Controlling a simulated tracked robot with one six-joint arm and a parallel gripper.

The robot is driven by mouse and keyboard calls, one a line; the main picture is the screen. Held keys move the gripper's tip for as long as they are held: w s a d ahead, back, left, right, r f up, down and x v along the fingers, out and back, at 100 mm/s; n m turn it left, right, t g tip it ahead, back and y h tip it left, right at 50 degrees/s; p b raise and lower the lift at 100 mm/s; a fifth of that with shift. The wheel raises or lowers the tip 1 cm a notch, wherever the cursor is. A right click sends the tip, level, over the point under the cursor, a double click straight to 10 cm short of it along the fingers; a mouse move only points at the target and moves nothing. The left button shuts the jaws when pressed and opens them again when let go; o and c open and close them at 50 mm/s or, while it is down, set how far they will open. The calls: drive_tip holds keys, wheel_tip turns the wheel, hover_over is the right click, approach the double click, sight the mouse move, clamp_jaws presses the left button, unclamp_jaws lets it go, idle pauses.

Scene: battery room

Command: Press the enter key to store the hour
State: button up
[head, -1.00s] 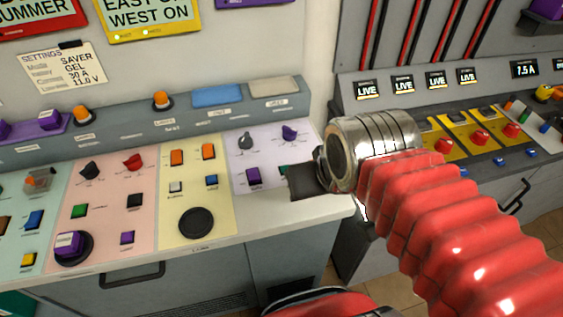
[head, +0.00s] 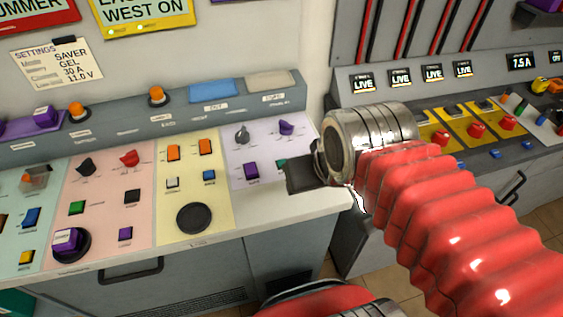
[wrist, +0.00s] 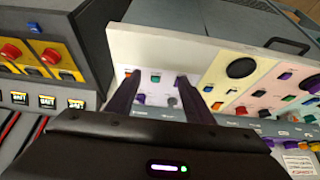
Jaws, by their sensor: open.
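The sloped console panel (head: 243,212) carries several coloured sections. Its labels are too small to read, so I cannot tell which key is enter. The lavender section at the right end has a purple key (head: 251,171), a green key (head: 281,163) partly hidden by my gripper, a grey knob (head: 242,134) and a purple knob (head: 286,128). My gripper (head: 292,177) is over the right end of this section, its tip right of the purple key.
A raised ledge with orange buttons (head: 157,95), a blue plate (head: 213,89) and a beige plate (head: 270,80) runs behind the keys. A second console (head: 455,135) with red knobs stands to the right. A round black disc (head: 194,218) sits on the yellow section.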

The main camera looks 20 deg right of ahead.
clamp_jaws()
idle(0.4)
idle(1.0)
